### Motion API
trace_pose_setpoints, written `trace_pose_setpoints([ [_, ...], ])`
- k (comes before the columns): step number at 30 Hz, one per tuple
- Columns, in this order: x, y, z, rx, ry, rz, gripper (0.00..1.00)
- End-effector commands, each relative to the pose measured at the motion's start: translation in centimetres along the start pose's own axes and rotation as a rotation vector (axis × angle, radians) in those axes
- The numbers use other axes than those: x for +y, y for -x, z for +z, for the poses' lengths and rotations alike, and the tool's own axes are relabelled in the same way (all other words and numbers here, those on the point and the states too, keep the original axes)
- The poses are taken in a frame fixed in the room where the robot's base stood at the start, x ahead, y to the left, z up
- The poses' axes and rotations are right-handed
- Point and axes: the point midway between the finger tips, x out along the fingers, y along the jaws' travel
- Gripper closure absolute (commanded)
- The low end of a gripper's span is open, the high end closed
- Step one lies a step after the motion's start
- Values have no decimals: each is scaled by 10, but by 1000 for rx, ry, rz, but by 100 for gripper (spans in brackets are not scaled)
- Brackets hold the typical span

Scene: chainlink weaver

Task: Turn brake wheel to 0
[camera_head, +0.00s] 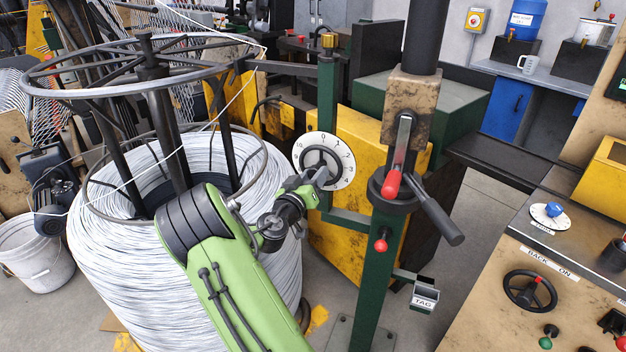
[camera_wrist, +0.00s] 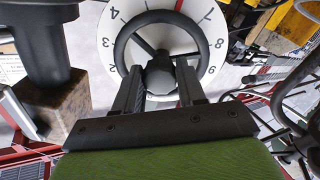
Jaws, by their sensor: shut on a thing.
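The brake wheel (camera_head: 317,156) is a dark hand wheel in front of a white numbered dial (camera_head: 346,169), on a green post by the wire coil. In the wrist view the black wheel rim (camera_wrist: 121,42) and the white dial (camera_wrist: 105,30) fill the top middle. A red mark shows on the dial near the top edge of that view. My gripper (camera_head: 321,177) reaches the wheel from the front. In the wrist view my gripper (camera_wrist: 160,84) has its two fingers on either side of the dark hub, shut on it. The reading against any pointer is unclear.
A large wire coil (camera_head: 105,230) under a ring frame stands left of my arm. A green post (camera_head: 378,285) with a red-tipped lever (camera_head: 391,184) and a black handle (camera_head: 438,215) stands right of the dial. A panel with another wheel (camera_head: 530,290) is at right.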

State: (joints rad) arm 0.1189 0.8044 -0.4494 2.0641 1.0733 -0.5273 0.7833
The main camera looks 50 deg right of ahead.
Motion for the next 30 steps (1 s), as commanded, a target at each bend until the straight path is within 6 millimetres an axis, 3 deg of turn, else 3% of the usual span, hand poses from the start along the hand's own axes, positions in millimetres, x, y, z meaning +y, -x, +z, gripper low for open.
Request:
trace_pose_setpoints([
  [30,3,0,-2,37,970,-4,91],
])
